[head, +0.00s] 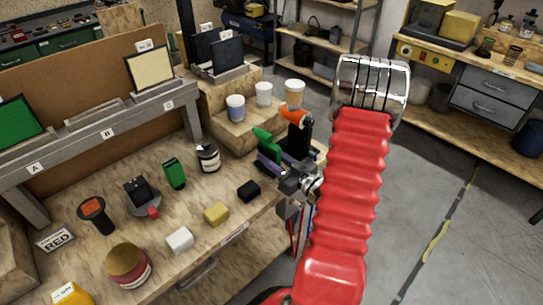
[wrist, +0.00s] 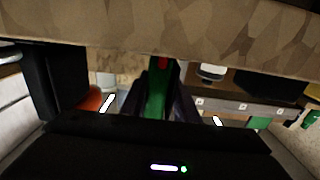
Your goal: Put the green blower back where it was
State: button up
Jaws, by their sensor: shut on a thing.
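The green blower (head: 264,138) is in my gripper (head: 272,160), above the right end of the workbench, in front of the plywood step. In the wrist view the green body (wrist: 157,98) stands between the two dark fingers (wrist: 158,92), with a small red spot at its far end. My gripper is shut on it. Its lower part is hidden by the fingers. I cannot tell whether it touches anything below. An orange-topped black item (head: 297,116) is close behind my gripper.
White cups (head: 264,94) stand on the plywood step (head: 222,123). On the bench are a jar (head: 208,157), a green-and-black item (head: 175,173), a black block (head: 249,191), a yellow block (head: 217,213) and a white block (head: 180,240). In the wrist view a speckled board edge (wrist: 200,35) crosses the top.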

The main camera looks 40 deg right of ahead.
jog(key=o, duration=0.7)
jog(key=shift+c, duration=0.2)
jog(key=shift+r, duration=0.1)
jog(key=s, duration=1.2)
jog(key=shift+d, duration=0.2)
dwell(0.4)
